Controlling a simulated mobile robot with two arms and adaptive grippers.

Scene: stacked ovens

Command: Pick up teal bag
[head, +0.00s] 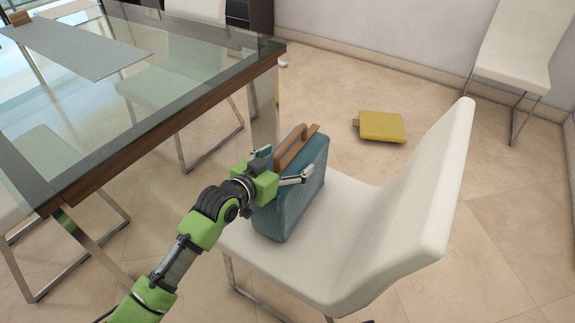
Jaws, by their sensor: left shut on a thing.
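The teal bag (306,184) stands upright on the seat of a white chair in the middle of the head view. It has a brown handle (291,150) on top. My left gripper (283,168) reaches in from the lower left and is shut on the bag near its top edge, just below the handle. The gripper hides part of the bag's near side. My right gripper does not show.
The white chair (420,215) has its tall back to the right of the bag. A glass table (180,125) with a wooden edge is at the left. A yellow object (382,126) lies on the tiled floor behind. Another white chair (515,45) stands by the wall.

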